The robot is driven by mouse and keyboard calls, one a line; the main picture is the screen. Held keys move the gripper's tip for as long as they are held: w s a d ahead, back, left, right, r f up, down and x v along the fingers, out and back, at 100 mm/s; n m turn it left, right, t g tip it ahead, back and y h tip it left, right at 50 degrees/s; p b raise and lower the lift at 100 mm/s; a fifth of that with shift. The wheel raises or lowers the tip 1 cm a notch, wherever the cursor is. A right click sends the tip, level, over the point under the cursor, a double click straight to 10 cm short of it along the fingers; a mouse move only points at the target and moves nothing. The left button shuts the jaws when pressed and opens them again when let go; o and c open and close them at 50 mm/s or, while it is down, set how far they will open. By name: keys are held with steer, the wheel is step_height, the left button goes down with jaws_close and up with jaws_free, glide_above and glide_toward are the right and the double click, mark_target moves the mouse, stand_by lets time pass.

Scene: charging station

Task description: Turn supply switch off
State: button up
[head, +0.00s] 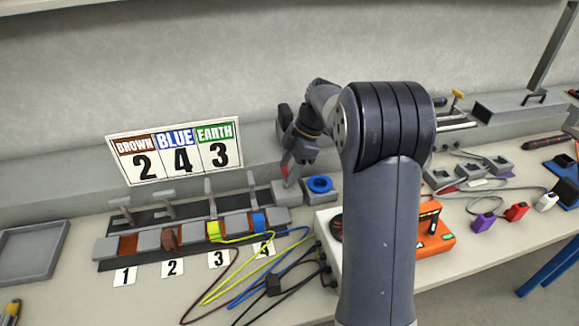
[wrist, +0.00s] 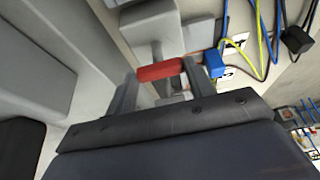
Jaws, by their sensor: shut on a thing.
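The supply switch is a grey box (head: 284,193) at the right end of the terminal row, with a red handle (head: 285,174) on top. In the wrist view the red handle (wrist: 160,72) lies crosswise between the two fingers, in front of a grey lever block (wrist: 150,25). My gripper (head: 289,166) reaches down over the switch from the back and is shut on the red handle; it also shows in the wrist view (wrist: 163,78). My arm's large link covers the middle of the head view. The lower part of the switch is partly hidden by the fingers in the wrist view.
A sign (head: 175,150) reads brown 2, blue 4, earth 3. Brown, yellow-green and blue wires run from the numbered terminals. An orange tester (head: 435,238) stands partly behind my arm. A grey tray (head: 32,252) lies far left.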

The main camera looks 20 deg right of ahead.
steer(key=o, duration=1)
steer(key=v, duration=1)
steer(key=shift+d+r+p, duration=0.15)
steer(key=shift+r+p, duration=0.25)
steer(key=shift+f, duration=0.1)
steer(key=x, duration=1)
steer(key=shift+a+f+b, duration=0.2)
steer(key=shift+f+b, duration=0.1)
steer(key=shift+b, duration=0.1)
